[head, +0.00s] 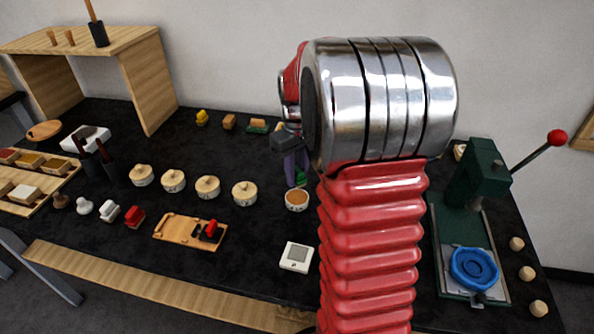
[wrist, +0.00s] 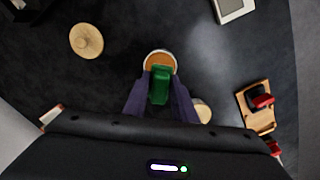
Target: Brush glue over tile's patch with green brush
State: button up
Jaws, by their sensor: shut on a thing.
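My gripper (wrist: 160,92) has purple fingers, which are shut on the green brush (wrist: 160,85). The brush also shows below the fingers in the head view (head: 300,178). A small white bowl of amber glue (head: 297,201) stands on the dark table. In the wrist view the brush overlaps the near part of the bowl (wrist: 158,55); I cannot tell whether its tip touches the glue. A white square piece with a greyish square patch (head: 296,257), seemingly the tile, lies in front of the bowl, apart from it. Its corner shows in the wrist view (wrist: 232,10).
Several round lidded pots (head: 208,187) stand left of the bowl. A wooden board with a red-and-black tool (head: 180,232) lies in front of them. A green press with a blue ring (head: 474,268) stands at right. The table between bowl and tile looks clear.

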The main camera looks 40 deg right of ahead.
aim_at(297, 198)
jog(key=shift+f, duration=2.5)
jog(key=shift+f, duration=0.6)
dwell(0.6)
jog(key=shift+r, duration=0.1)
jog(key=shift+r, duration=3.5)
jog(key=shift+s, duration=0.1)
